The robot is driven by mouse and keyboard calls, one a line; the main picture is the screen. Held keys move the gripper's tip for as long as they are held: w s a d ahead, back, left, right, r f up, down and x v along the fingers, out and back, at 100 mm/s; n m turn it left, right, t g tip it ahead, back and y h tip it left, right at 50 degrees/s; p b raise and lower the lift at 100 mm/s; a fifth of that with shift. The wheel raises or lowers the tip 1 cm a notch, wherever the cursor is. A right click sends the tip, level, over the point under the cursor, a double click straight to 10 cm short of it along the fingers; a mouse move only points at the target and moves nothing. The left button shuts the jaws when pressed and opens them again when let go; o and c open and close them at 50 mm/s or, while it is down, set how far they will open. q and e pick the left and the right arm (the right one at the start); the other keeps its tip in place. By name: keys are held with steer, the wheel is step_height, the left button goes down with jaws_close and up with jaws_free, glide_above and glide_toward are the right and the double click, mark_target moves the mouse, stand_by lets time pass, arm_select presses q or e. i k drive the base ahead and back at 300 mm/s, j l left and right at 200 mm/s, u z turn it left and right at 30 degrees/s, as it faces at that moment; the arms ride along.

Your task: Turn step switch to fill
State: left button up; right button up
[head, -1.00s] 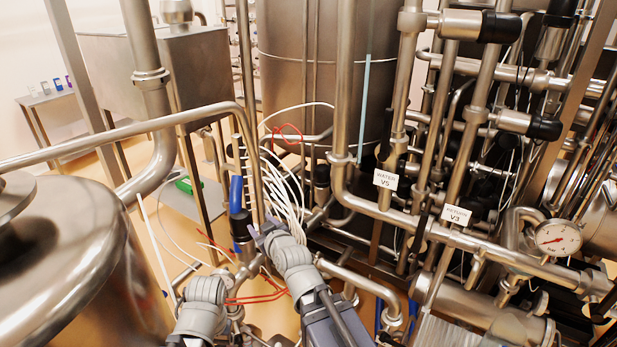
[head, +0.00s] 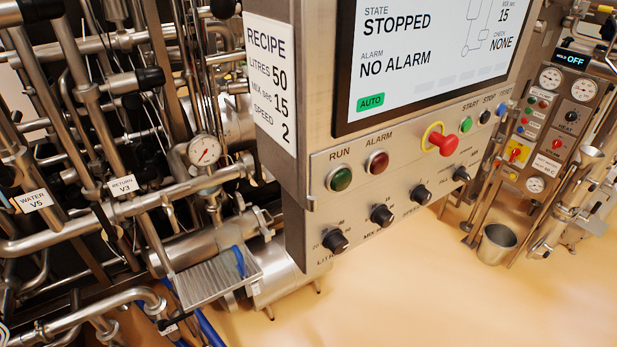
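The control panel (head: 318,175) fills the middle of the head view, tilted in the picture. Along its lower edge is a row of black rotary knobs. The rightmost knob (head: 461,174) has small lettering around it that seems to include "FILL"; its pointer position is too small to read. To its left are the speed knob (head: 421,194), the mix knob (head: 382,215) and the litres knob (head: 335,241). The screen (head: 425,60) reads STOPPED, NO ALARM and AUTO. Neither of my grippers is in view.
Above the knobs are a green run lamp (head: 340,179), a red alarm lamp (head: 377,162) and a red emergency button (head: 440,144). A recipe card (head: 270,80) reads litres 50, mix 15, speed 2. Pipes crowd the left. A metal bucket (head: 497,248) stands right; nearby floor is clear.

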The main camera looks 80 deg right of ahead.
mark_target(460, 174)
steer(key=z, duration=0.5)
steer(key=j+z, duration=0.1)
steer(key=z, duration=0.85)
steer(key=j+z, duration=0.1)
steer(key=z, duration=1.3)
steer(key=k+z, duration=0.1)
steer(key=z, duration=0.4)
steer(key=i+z, duration=0.3)
steer(key=k+j, duration=0.05)
